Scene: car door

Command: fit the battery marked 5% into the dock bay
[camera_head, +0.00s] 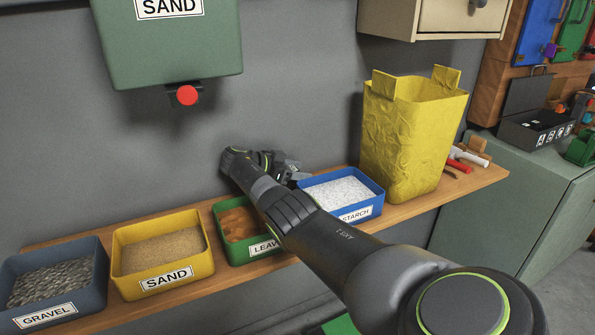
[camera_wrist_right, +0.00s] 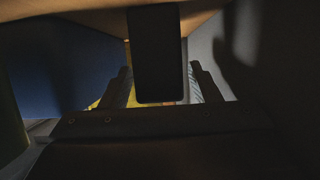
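My right gripper (camera_head: 296,174) is between the grey wall and the green and blue bins at the back of the shelf. It points right, along the wall. In the right wrist view its two fingers (camera_wrist_right: 160,85) are spread. A dark, plain block (camera_wrist_right: 157,55) shows between them, with narrow gaps on both sides. The view is too dark to show any marking, so I cannot tell if it is the battery. In the head view the block is hidden. I see no 5% mark and no dock bay. My left gripper is out of view.
The wooden shelf (camera_head: 468,183) holds gravel (camera_head: 50,318), sand (camera_head: 208,273), leaves (camera_head: 222,212) and starch (camera_head: 377,192) bins, and a yellow bag (camera_head: 410,130). A green SAND hopper (camera_head: 170,50) hangs above. A grey-green cabinet (camera_head: 500,205) stands right.

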